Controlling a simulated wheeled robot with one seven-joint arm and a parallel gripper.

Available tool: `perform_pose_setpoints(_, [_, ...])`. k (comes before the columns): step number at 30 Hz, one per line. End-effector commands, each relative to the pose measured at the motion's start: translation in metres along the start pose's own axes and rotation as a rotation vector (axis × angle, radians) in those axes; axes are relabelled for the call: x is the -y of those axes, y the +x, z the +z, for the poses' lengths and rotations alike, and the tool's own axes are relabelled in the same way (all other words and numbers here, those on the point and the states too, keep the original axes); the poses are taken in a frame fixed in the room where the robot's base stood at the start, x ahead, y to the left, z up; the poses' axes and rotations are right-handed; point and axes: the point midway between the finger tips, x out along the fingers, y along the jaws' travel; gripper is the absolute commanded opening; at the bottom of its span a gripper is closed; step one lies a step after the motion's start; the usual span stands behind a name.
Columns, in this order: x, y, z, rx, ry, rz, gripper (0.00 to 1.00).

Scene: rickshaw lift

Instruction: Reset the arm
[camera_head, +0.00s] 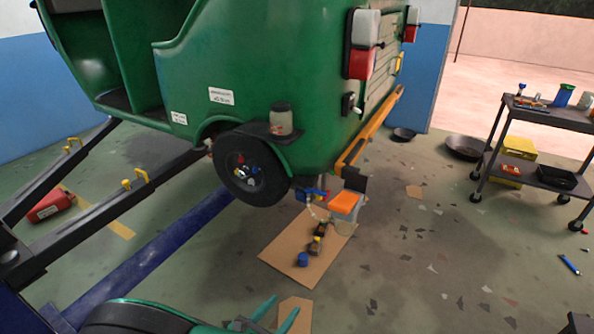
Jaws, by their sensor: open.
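My gripper (286,303) shows at the bottom edge, left of centre, as two teal fingers. They are apart, with nothing seen held between them. Part of my arm, dark with teal edges, shows at the bottom left; the rest is cut off by the frame. The green rickshaw (305,75) is raised on the lift, above and beyond my gripper. Its rear wheel (252,168) shows at the centre left, and a jar (281,119) stands on a ledge above the wheel.
Dark lift arms (165,169) extend at the left, near a red canister (50,206). Cardboard (284,262) with tools and a blue item lies under the rickshaw, beside an orange-topped container (344,204). A tool cart (534,180) stands at right. Open floor lies between.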

Motion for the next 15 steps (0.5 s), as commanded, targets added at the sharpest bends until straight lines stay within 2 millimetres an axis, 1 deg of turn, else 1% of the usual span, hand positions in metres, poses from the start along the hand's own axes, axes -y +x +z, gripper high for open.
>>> perform_pose_setpoints(2, [0.001, 0.002, 0.003, -0.003, 0.010, -0.008, 0.46])
perform_pose_setpoints(3, [0.002, 0.007, 0.009, -0.013, 0.035, -0.028, 0.46])
perform_pose_setpoints(5, [0.006, 0.015, 0.016, -0.026, 0.065, -0.056, 0.46])
perform_pose_setpoints(8, [0.014, 0.029, 0.028, -0.047, 0.116, -0.107, 0.46])
perform_pose_setpoints(15, [0.035, 0.050, 0.062, -0.091, 0.268, -0.228, 0.46])
